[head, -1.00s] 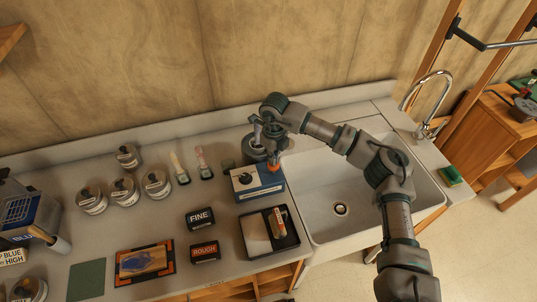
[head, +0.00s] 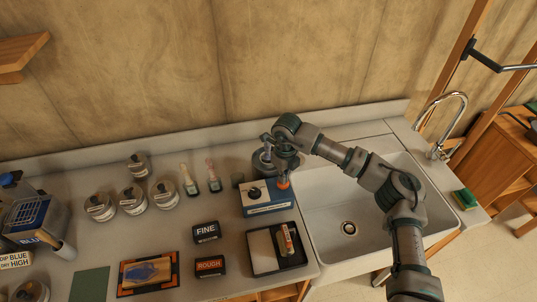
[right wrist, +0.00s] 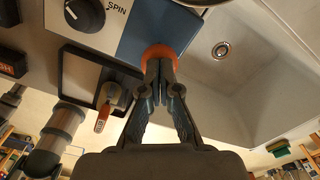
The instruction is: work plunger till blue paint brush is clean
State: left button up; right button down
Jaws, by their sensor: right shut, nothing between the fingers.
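A blue and white box (head: 268,198) with a black knob stands on the worktop left of the sink. In the right wrist view its white face (right wrist: 92,30) bears the word SPIN by the knob. An orange plunger top (head: 284,182) is at the box's right back corner and shows as an orange ring in the right wrist view (right wrist: 160,52). My right gripper (right wrist: 158,72) is shut and empty, its fingertips against or just over the orange part; contact is unclear. I cannot make out the blue paint brush. My left gripper is out of view.
The sink (head: 335,205) lies right of the box, with a tap (head: 442,120) beyond. A black tray (head: 258,268) holding a small tool is in front. Jars (head: 132,198) and FINE (head: 206,232) and ROUGH (head: 210,266) blocks are left.

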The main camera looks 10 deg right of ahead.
jog(key=shift+f+b, duration=0.35)
jog(key=shift+f, duration=0.6)
jog(key=shift+r+p, duration=1.2)
jog(key=shift+r, duration=0.65)
jog(key=shift+f, duration=0.1)
jog(key=shift+f+b, duration=1.1)
jog(key=shift+f, duration=0.8)
jog(key=shift+r+p, duration=1.2)
jog(key=shift+r, duration=0.7)
notch_tip(320, 180, up, 6)
jog(key=p, duration=0.3)
jog(key=shift+p, duration=0.4)
